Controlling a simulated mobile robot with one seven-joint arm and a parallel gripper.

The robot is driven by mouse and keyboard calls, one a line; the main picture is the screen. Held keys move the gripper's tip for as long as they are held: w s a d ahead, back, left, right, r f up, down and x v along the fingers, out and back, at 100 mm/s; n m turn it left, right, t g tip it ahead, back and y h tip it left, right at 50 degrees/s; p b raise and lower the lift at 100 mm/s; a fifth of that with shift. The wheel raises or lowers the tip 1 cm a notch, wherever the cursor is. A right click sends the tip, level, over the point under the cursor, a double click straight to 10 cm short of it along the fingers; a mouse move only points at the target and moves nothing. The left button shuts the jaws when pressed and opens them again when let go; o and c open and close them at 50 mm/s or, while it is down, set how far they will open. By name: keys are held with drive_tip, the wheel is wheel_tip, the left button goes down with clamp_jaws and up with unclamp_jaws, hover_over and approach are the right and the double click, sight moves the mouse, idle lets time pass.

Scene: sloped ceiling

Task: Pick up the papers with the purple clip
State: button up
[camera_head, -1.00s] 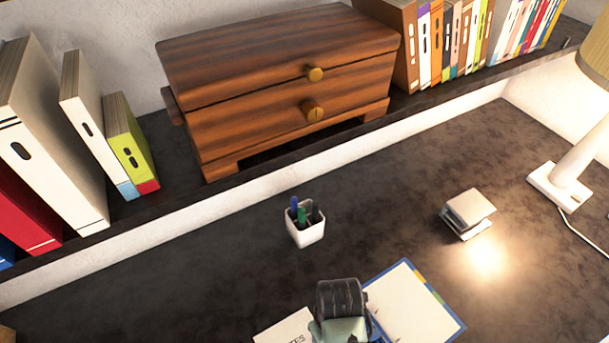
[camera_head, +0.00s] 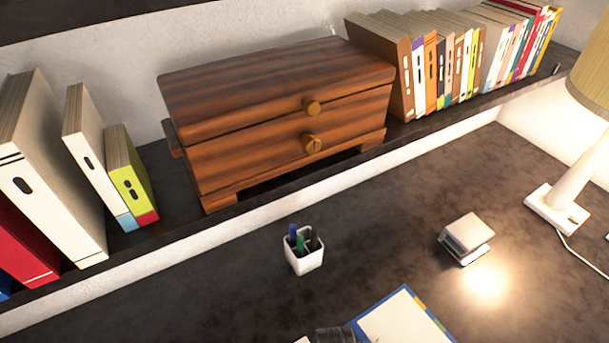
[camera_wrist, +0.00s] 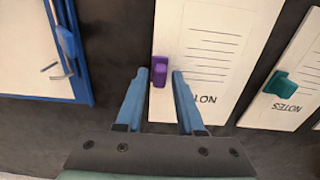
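The papers with the purple clip show in the wrist view as a white sheet (camera_wrist: 210,65) with printed lines and a large word at its near end. The purple clip (camera_wrist: 160,70) sits on the sheet's left edge. My gripper (camera_wrist: 161,74) has two blue fingers spread apart, with the purple clip between or just beyond their tips. It appears open, and I cannot tell how high it is above the sheet. In the head view only a dark part of my arm shows at the bottom edge; these papers are hidden or out of frame there.
Right of the papers lies another sheet with a green clip (camera_wrist: 282,84). To the left is a blue-edged folder (camera_wrist: 85,50), also seen in the head view (camera_head: 400,318). A pen cup (camera_head: 304,257) and a small silvery block (camera_head: 467,238) stand farther back, below the shelf.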

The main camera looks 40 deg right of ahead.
clamp_jaws()
drive_tip(key=shift+r, duration=0.15)
wheel_tip(320, 180, up, 10)
idle(0.6)
